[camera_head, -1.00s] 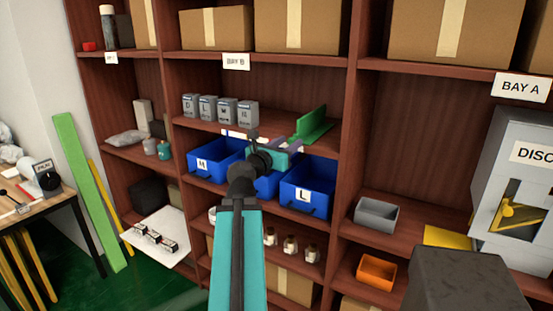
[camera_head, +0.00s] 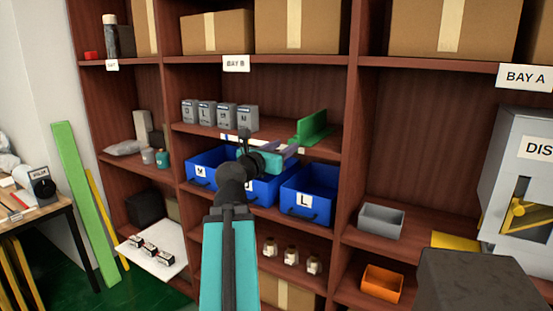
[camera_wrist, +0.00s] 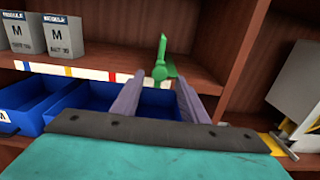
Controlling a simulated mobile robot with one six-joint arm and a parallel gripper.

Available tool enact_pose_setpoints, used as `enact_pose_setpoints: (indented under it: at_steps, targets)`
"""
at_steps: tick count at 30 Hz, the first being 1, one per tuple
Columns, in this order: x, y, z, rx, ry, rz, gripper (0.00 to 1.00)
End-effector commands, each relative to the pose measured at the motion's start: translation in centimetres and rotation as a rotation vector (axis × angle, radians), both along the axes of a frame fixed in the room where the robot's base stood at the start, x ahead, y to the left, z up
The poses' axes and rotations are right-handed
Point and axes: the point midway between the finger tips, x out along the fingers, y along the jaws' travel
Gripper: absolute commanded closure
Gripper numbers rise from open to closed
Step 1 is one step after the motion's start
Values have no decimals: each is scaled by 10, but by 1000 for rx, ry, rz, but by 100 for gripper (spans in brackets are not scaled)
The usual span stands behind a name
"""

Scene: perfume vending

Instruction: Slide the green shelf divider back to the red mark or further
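The green shelf divider (camera_head: 314,124) stands upright on the middle shelf of Bay B, right of the grey boxes. In the wrist view the divider (camera_wrist: 161,68) shows end-on, straight ahead, between and beyond my finger tips. My gripper (camera_head: 290,150) is in front of that shelf's edge, above the blue bins. In the wrist view my gripper (camera_wrist: 160,90) has its two purple fingers apart with nothing between them. The red mark (camera_wrist: 112,77) is on the white strip along the shelf's front edge, left of the divider, beside yellow and blue marks.
Several grey boxes (camera_head: 222,115) stand on the shelf left of the divider. Blue bins (camera_head: 310,190) sit on the shelf below. An upright panel (camera_head: 352,125) bounds the bay at the right. The shelf behind the boxes looks clear.

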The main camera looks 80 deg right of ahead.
Motion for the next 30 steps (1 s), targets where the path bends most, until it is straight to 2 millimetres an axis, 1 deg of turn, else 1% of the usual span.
enact_pose_setpoints:
  at_steps: [1,18,30]
  targets:
    - [1,3,-4,-1,-1,1,60]
    - [8,31,-3,0,-1,0,60]
    - [9,37,0,1,0,0,60]
